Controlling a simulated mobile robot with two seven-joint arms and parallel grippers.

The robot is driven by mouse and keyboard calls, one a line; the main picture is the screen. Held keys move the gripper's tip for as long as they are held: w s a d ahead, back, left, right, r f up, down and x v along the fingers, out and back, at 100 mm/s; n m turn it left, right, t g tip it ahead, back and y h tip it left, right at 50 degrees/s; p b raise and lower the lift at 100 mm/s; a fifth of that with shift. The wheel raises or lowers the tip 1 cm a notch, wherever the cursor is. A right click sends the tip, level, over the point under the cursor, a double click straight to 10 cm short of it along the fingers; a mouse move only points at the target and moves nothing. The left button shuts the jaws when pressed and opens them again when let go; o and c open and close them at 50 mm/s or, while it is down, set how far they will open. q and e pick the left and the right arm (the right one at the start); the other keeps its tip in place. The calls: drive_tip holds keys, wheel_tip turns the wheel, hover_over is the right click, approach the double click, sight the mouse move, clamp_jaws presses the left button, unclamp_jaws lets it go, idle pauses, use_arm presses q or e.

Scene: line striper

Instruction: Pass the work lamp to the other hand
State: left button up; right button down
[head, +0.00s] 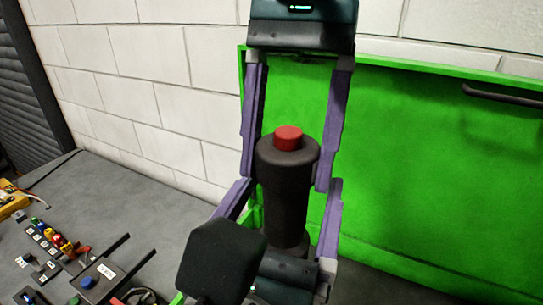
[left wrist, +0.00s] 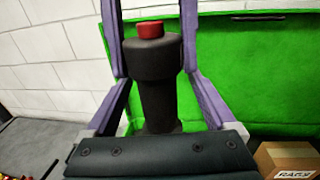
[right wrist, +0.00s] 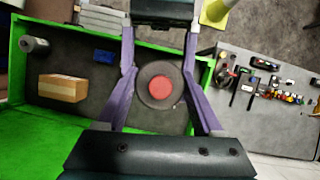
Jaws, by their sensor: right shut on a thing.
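The work lamp (head: 286,190) is a dark upright cylinder with a wide head and a red cap. My right gripper (head: 291,172) comes down from above, its purple fingers shut on the lamp's wide head. The red cap faces the right wrist view (right wrist: 161,88) between those fingers. My left gripper (head: 288,195) comes up from below, its fingers on either side of the lamp's narrower body. In the left wrist view the lamp (left wrist: 157,95) stands between the spread left fingers, with gaps beside its body. The lamp's lower end is partly hidden behind the left gripper's palm.
A green-walled bin (head: 440,160) stands behind and right; the right wrist view shows a cardboard box (right wrist: 62,88) and a grey cylinder (right wrist: 35,44) inside it. A grey bench (head: 130,200) at left carries several small parts. A white block wall (head: 150,80) is behind.

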use_arm(q)
drive_tip(key=shift+s+d, duration=0.1)
clamp_jaws()
idle(0.4)
use_arm(e)
drive_tip(key=shift+c, duration=1.8)
unclamp_jaws()
drive_tip(key=o, duration=0.4)
drive_tip(key=shift+c, duration=0.2)
